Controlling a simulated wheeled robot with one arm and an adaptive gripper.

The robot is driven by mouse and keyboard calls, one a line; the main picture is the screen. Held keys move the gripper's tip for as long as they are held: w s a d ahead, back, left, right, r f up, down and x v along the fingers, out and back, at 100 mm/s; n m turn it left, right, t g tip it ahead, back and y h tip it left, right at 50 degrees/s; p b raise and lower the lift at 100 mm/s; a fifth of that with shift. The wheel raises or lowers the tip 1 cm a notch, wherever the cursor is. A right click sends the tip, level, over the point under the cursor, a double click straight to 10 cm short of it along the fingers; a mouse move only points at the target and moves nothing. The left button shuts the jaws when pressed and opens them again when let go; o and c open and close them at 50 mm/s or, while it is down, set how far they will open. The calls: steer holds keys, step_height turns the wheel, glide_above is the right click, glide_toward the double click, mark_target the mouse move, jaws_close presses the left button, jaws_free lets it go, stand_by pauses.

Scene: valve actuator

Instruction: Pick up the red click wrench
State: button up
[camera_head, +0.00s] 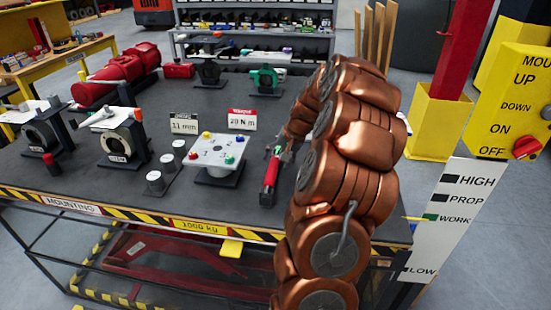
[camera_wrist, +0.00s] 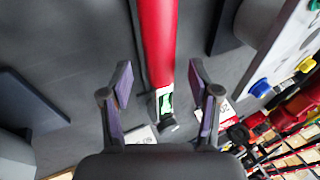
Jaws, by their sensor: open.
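The red click wrench lies on the dark table top, its red handle (camera_head: 270,178) showing just left of my copper-coloured arm in the head view. In the wrist view the red handle (camera_wrist: 157,45) runs down from the top edge, and a green and white scale section with a dark end sits below it. My gripper (camera_wrist: 160,84) is open, with one finger on each side of the wrench. Gaps show between both fingers and the wrench. In the head view my arm hides most of the gripper and whatever lies behind it.
A grey block with coloured knobs (camera_head: 214,154) stands left of the wrench. Small cards reading 11 mm (camera_head: 184,124) and 20 N m (camera_head: 242,120) stand behind. Valve units (camera_head: 122,140) and a red actuator (camera_head: 118,75) occupy the table's left. A striped edge (camera_head: 140,217) borders the front.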

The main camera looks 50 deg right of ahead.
steer(key=shift+p+x, duration=0.3)
steer(key=shift+x, duration=1.1)
jaws_close()
